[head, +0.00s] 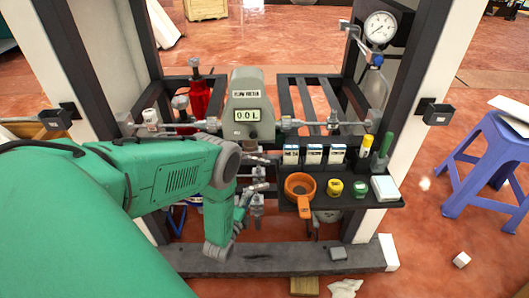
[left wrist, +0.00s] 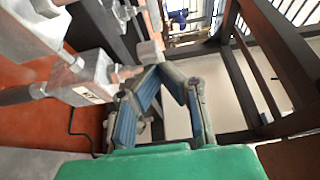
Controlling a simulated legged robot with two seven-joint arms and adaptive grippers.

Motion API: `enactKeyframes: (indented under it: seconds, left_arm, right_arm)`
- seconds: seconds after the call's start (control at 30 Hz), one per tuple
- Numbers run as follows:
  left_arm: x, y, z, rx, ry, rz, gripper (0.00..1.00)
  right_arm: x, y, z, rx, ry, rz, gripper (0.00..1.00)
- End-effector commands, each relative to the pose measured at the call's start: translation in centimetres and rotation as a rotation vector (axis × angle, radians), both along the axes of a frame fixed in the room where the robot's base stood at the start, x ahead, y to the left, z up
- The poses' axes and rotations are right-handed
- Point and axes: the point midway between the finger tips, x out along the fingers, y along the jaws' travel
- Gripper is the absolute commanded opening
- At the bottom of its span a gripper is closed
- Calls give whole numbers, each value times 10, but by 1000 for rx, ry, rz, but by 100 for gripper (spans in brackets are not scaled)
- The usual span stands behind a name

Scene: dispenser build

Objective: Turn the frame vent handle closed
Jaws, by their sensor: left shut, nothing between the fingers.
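My left arm comes in from the left of the head view and bends down in front of the frame. Its gripper (head: 246,196) is partly hidden behind the wrist, below the flow meter. In the left wrist view the gripper's two blue-padded fingers (left wrist: 159,70) come together at the tips, shut and empty. A grey valve body with a small label (left wrist: 94,78) is left of the fingertips, and a pale rounded knob (left wrist: 150,51) is just beyond them. I cannot tell for certain which part is the vent handle, nor whether the fingers touch it. My right gripper is not in view.
The flow meter (head: 247,108) reads 0.0L on a horizontal pipe. A black shelf (head: 384,197) at right holds an orange ring holder (head: 300,187), small boxes and caps. A pressure gauge (head: 380,28) is above. A dark beam (head: 275,259) crosses the bottom; a blue stool (head: 491,150) stands right.

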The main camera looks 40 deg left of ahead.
Motion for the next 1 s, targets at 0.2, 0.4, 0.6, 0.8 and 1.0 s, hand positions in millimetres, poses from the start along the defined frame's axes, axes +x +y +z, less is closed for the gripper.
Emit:
enactKeyframes:
  seconds: [0.2,0.4,0.6,0.8,1.0]
  left_arm:
    - [-3,10,-1,1,0,8,0]
    - [-3,15,-1,1,0,8,0]
    - [-3,18,-1,0,0,8,0]
    - [-3,19,-1,0,0,9,0]
    - [-3,19,0,0,0,10,0]
  right_arm:
    - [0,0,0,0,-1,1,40]
    - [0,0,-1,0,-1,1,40]
    - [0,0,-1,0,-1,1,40]
    - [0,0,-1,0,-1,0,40]
    - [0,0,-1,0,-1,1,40]
